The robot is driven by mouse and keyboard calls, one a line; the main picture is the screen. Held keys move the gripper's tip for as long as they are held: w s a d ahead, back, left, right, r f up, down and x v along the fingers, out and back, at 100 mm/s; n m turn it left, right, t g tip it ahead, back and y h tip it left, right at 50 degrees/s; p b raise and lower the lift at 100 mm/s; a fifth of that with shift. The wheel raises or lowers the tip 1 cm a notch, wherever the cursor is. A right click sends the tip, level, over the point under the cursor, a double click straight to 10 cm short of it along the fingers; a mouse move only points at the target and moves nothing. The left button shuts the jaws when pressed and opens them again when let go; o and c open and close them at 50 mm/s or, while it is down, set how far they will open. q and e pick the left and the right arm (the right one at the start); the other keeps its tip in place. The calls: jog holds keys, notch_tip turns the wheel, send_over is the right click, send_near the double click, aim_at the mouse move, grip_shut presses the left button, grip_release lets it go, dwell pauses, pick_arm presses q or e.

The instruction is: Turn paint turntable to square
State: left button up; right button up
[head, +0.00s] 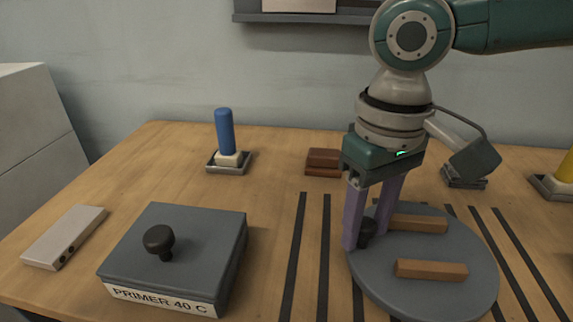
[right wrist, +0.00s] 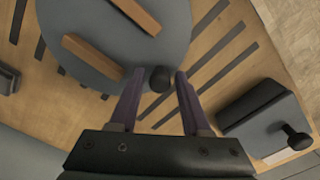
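The paint turntable (head: 440,296) is a round grey disc at the right front of the table. Two wooden bars (head: 431,270) lie on it, side by side, running nearly left to right in the head view. A dark knob (head: 367,232) stands at the disc's left rim; it also shows in the right wrist view (right wrist: 160,79). My right gripper (head: 370,238) points down over this rim. Its purple fingers are apart, one on each side of the knob, with visible gaps in the right wrist view (right wrist: 159,76). My left gripper is not in view.
A grey box lid (head: 195,232) labelled PRIMER 40 C, with a black knob, sits at the left front. Behind are a blue-handled tool (head: 225,133) in a tray and brown blocks (head: 323,160). Dark strips (head: 296,255) run along the table around the disc.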

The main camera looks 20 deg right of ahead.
grip_shut()
dwell(1.1)
